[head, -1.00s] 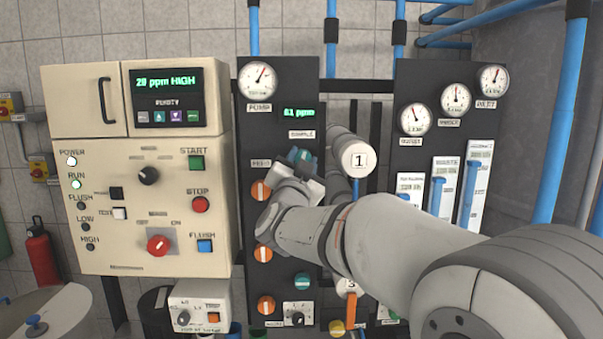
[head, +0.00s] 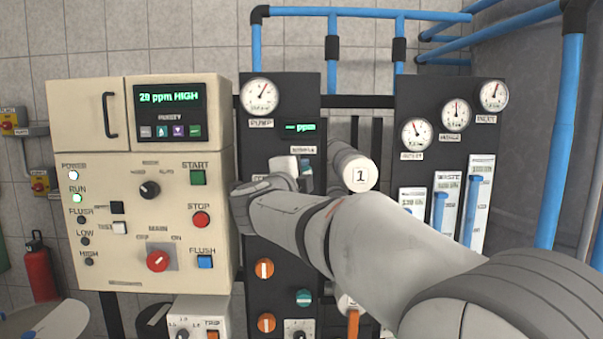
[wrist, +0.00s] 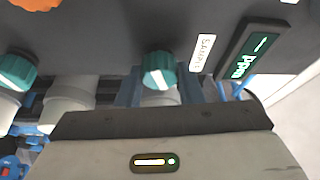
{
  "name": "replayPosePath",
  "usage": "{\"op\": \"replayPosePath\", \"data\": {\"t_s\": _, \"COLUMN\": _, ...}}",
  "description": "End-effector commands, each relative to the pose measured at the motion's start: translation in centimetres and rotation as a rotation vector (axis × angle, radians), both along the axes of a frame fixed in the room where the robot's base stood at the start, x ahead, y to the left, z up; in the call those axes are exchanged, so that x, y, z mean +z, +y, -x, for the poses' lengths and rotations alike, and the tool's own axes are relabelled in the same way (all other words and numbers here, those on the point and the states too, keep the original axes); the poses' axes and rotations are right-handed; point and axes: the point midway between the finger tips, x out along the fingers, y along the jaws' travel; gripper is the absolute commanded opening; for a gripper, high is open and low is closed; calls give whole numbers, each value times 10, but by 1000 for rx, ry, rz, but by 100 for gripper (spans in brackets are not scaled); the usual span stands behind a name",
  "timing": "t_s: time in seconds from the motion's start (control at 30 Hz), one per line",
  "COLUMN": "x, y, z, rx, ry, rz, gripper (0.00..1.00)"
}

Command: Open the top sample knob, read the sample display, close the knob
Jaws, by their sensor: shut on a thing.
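The top sample knob is teal and round; in the wrist view the knob (wrist: 159,68) sits between the two fingers of my gripper (wrist: 158,92), which is shut on it. In the head view my gripper (head: 300,168) is at the upper middle of the black panel, and my wrist and arm hide most of the knob. The sample display (head: 300,127) just above shows green dashes and "ppm", with no number. It also shows at the upper right of the wrist view (wrist: 252,58), beside the white sample label (wrist: 202,53).
A white cylinder marked 1 (head: 360,176) sits close right of my wrist. The cream control cabinet (head: 140,215) is on the left, its display (head: 170,108) reading 20 ppm HIGH. Orange knobs (head: 264,268) and another teal knob (head: 303,298) lie lower on the panel.

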Motion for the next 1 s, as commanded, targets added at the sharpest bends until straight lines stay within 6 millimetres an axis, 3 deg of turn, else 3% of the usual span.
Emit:
{"op": "replayPosePath", "data": {"t_s": 0.43, "x": 1, "y": 0, "z": 0, "rx": 0, "ry": 2, "rz": -274, "gripper": 11}}
{"op": "replayPosePath", "data": {"t_s": 1.0, "x": 0, "y": 0, "z": 0, "rx": -1, "ry": 2, "rz": -336, "gripper": 11}}
